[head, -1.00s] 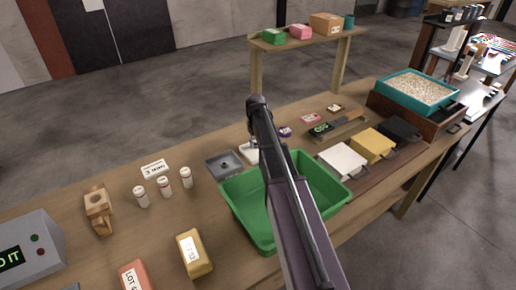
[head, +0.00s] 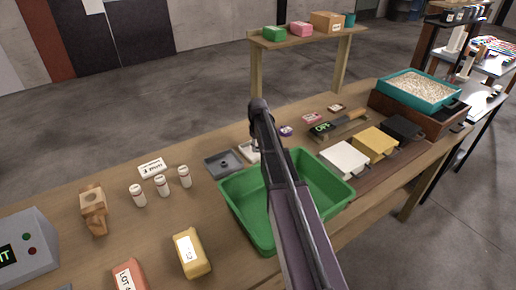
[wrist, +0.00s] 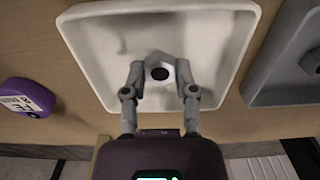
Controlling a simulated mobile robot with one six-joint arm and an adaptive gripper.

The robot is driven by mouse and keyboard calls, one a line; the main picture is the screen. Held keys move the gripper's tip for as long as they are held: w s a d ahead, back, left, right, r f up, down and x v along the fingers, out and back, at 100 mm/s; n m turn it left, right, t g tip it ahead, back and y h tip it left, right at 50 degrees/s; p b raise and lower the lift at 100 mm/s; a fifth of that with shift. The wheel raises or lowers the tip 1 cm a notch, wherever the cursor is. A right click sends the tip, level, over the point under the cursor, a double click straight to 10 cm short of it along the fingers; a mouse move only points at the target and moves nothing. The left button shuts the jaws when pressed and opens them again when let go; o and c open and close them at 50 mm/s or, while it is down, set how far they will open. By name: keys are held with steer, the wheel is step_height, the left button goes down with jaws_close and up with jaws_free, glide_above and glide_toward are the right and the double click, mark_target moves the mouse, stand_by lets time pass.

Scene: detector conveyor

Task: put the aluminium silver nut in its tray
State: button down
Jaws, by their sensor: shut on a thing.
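My gripper (wrist: 160,82) is shut on a silver hex nut (wrist: 159,69) with a dark hole, gripped between its two fingertips. In the wrist view the nut is over the inside of a white tray (wrist: 85,55). I cannot tell whether it touches the tray floor. In the head view the white tray (head: 246,148) shows only in part beside my arm, which hides the gripper and nut. A grey tray (head: 211,170) stands to its left and holds a dark nut. The grey tray is at the right in the wrist view (wrist: 262,88).
A purple labelled piece (wrist: 30,97) lies beside the white tray. A deep green bin (head: 236,208) stands in front of the trays. Several small white bottles (head: 161,186) stand to the left. White, yellow (head: 374,142) and black boxes are to the right.

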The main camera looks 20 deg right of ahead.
steer(key=shift+f, duration=0.2)
steer(key=shift+c, duration=2)
jaws_free()
steer(key=shift+r, duration=0.15)
step_height(320, 180, up, 12)
steer(key=p, duration=1.2)
steer(key=shift+s, duration=0.1)
steer(key=s+a+m, duration=0.1)
steer(key=s+a, duration=0.7)
steer(key=s, duration=0.4)
steer(key=s+a+m, duration=0.1)
steer(key=s+a, duration=0.7)
steer(key=s, duration=0.5)
